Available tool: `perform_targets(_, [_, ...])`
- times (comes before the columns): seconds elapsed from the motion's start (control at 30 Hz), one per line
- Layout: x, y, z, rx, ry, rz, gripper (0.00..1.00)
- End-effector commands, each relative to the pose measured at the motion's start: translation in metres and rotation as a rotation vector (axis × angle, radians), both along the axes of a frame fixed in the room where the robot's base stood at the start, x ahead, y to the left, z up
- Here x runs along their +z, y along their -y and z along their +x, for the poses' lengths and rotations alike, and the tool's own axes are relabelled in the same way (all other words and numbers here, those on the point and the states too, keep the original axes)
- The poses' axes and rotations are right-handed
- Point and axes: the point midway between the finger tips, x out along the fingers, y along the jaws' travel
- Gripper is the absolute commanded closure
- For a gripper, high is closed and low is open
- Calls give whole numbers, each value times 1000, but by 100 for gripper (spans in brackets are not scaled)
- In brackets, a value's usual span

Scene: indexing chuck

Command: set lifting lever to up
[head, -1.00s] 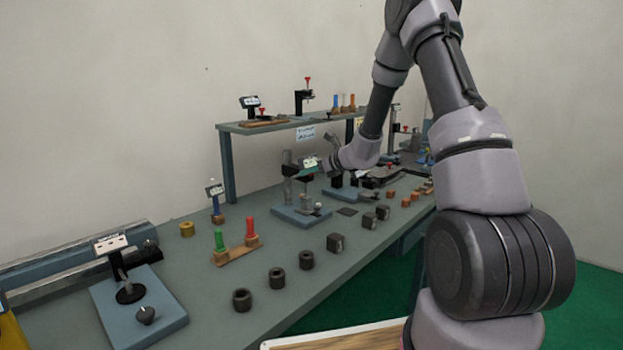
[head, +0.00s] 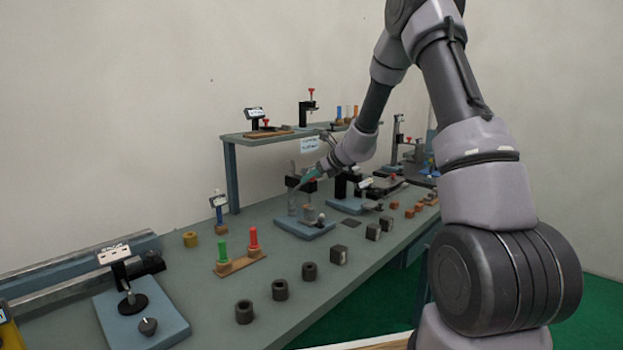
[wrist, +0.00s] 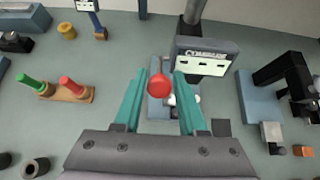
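A red ball knob (wrist: 160,85) on a short reddish stem shows in the wrist view, in front of a fixture with a blue base (wrist: 157,108) and a dark labelled block (wrist: 205,58). I take this knob to be the lifting lever's end; its label is too blurred to read surely. My gripper (wrist: 157,78) is open, with one teal finger on each side of the knob and gaps visible. Depth between fingers and knob cannot be told. In the head view my gripper (head: 311,174) is at the fixture with the blue base (head: 303,226); the knob is not clear there.
A wooden block with green and red pegs (head: 238,262) stands to the left. Several dark cylinders and blocks (head: 279,290) line the front of the bench. A raised shelf (head: 275,143) is behind. Another black fixture (wrist: 284,75) stands to the right.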

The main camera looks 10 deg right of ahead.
Motion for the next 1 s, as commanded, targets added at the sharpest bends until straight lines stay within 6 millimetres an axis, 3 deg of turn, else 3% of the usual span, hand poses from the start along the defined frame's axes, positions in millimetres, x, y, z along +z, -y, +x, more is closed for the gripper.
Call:
perform_targets(0.47, [6, 4, -5, -1, 2, 1, 37])
perform_targets(1.0, [60, 48, -65, -1, 1, 0, 37])
